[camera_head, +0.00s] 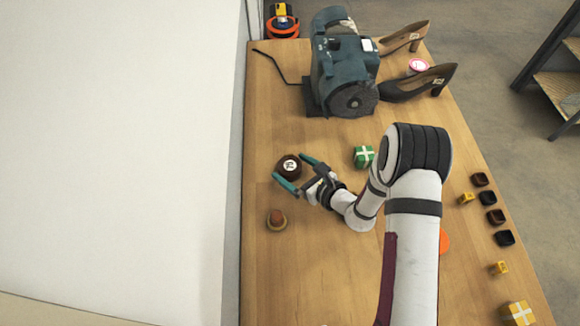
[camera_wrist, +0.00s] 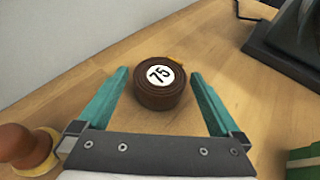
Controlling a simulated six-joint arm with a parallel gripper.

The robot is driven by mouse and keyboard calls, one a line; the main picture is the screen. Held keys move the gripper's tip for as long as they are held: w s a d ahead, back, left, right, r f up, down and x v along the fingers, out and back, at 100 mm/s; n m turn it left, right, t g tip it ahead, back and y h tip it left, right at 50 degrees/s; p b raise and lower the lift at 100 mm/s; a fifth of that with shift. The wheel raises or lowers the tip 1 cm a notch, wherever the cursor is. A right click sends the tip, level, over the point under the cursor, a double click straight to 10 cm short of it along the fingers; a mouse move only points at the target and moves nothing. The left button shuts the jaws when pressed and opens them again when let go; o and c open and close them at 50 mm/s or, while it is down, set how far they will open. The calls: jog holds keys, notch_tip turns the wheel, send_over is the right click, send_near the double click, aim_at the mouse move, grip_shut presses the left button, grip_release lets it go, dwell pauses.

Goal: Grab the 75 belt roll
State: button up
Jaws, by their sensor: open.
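The 75 belt roll (camera_wrist: 158,88) is a dark brown coil with a white round label reading "75". My gripper (camera_head: 291,171) is open, with teal fingers. In the wrist view the fingertips of my gripper (camera_wrist: 159,76) stand to the left and right of the roll, with a gap on each side. Nothing is held. The near lower edge of the roll is clear of the gripper's palm.
A brown-knobbed stamp-like object (camera_head: 277,219) stands close to the left finger. A green box with a white cross (camera_head: 363,156) is to the right. A grinder-like machine (camera_head: 345,70) and dark heels (camera_head: 420,82) are at the back. A wall borders the table's left side.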

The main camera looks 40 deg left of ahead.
jog(key=c, duration=1.3)
jog(key=shift+r, duration=0.2)
